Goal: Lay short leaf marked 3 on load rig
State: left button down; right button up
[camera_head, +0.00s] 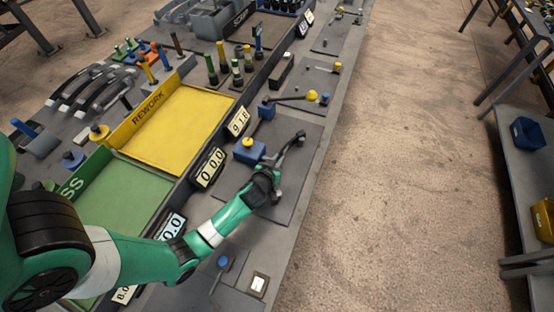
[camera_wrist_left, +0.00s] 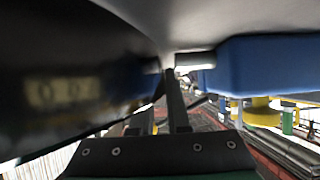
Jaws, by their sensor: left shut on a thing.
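My left gripper (camera_head: 276,180) is over a dark mat on the bench, beside a blue block with a yellow knob, which looks like the load rig (camera_head: 249,151). The gripper is shut on a dark grey, slightly curved piece (camera_head: 291,150), which looks like the short leaf; no mark 3 can be read. The piece extends up and right from the gripper, close to the blue block. I cannot tell whether it touches it. In the left wrist view the fingers (camera_wrist_left: 170,110) are near blue parts (camera_wrist_left: 265,62), with a pale grey surface filling the top. My right gripper is not in view.
A yellow REWORK tray (camera_head: 185,125) and a green tray (camera_head: 125,195) lie left of the rig. Between them and the rig runs a dark rail with number displays (camera_head: 210,166). Bare floor lies to the right.

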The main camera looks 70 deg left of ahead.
pick_arm(q)
jog(key=shift+w, duration=0.1)
dwell(0.6)
jog(key=c, duration=0.9)
grip_release()
jog(key=shift+w, duration=0.1)
jog(key=shift+c, duration=0.2)
jog(key=o, duration=0.3)
jog(key=shift+f, duration=0.25)
jog(key=o, duration=0.3)
jog(key=shift+r, duration=0.1)
jog(key=shift+r, duration=0.1)
notch_tip(320, 180, up, 8)
jog(key=p, duration=0.7)
